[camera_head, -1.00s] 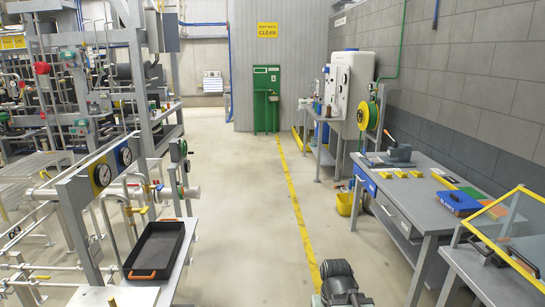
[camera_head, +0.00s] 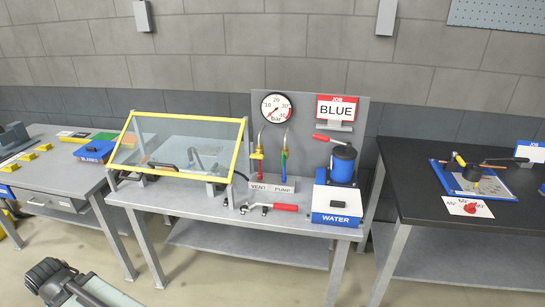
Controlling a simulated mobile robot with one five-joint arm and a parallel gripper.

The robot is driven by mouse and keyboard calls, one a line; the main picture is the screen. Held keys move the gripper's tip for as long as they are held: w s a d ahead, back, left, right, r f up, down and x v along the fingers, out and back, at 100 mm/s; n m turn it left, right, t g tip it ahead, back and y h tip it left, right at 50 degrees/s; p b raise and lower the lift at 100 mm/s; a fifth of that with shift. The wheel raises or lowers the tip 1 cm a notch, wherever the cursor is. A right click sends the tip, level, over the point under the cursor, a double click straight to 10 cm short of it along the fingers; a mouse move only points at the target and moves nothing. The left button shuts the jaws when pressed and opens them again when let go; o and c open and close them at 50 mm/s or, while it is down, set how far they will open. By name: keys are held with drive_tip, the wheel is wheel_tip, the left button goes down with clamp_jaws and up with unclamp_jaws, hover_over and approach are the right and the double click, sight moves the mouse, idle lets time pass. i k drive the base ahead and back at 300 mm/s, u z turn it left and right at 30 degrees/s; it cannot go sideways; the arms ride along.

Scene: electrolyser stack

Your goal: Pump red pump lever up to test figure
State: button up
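A red-handled lever (camera_head: 328,138) sticks out up and left from the top of the blue pot (camera_head: 343,164) on the white and blue WATER box (camera_head: 337,204). A second red handle (camera_head: 284,207) on a metal bar lies low at the bench's front. I cannot tell for certain which is the pump lever. A round bar gauge (camera_head: 276,107) hangs on the grey back panel; its needle seems to point low left, too small to read exactly. Below it stand a red VENT valve (camera_head: 258,168) and a blue PUMP valve (camera_head: 284,165).
A yellow-framed clear guard (camera_head: 240,150) covers the bench's left part. A grey workbench (camera_head: 60,190) stands left, a black-topped table (camera_head: 440,225) right. The floor in front is clear. A dark part of mine shows bottom left.

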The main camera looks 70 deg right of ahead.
sight(322, 138)
drive_tip(key=z, duration=1.5)
